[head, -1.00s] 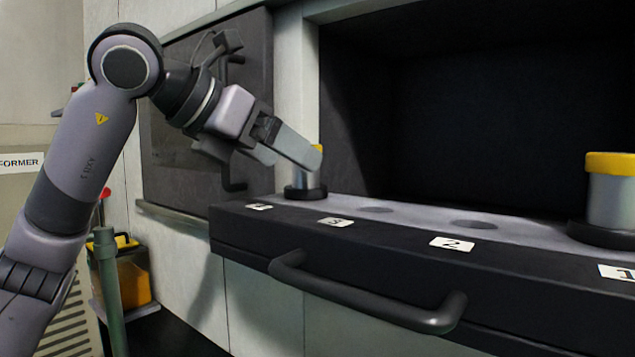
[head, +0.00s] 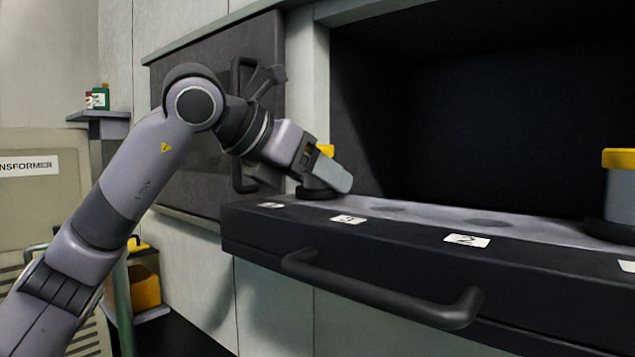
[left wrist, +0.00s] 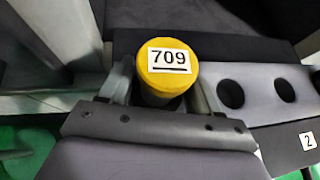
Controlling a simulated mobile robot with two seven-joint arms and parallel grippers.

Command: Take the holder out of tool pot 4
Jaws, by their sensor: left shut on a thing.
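The holder (head: 326,150) stands upright in tool pot 4, at the left end of the black tool shelf (head: 300,233), beside the label 4 (head: 271,205). It has a yellow top and a grey body. In the left wrist view its round yellow top (left wrist: 168,58) carries a white label "709". My left gripper (head: 330,177) is shut on the holder, a finger on either side of the body below the yellow top. One finger hides much of the body in the head view. The holder's foot looks seated in a dark ring. My right gripper is not in view.
A second yellow-topped holder (head: 619,190) stands at the right end. Pots 3 (head: 395,208) and 2 (head: 487,222) are empty holes. A bar handle (head: 380,292) juts from the shelf front. A dark door panel (head: 205,130) is behind my arm; a dark recess (head: 480,105) opens behind the shelf.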

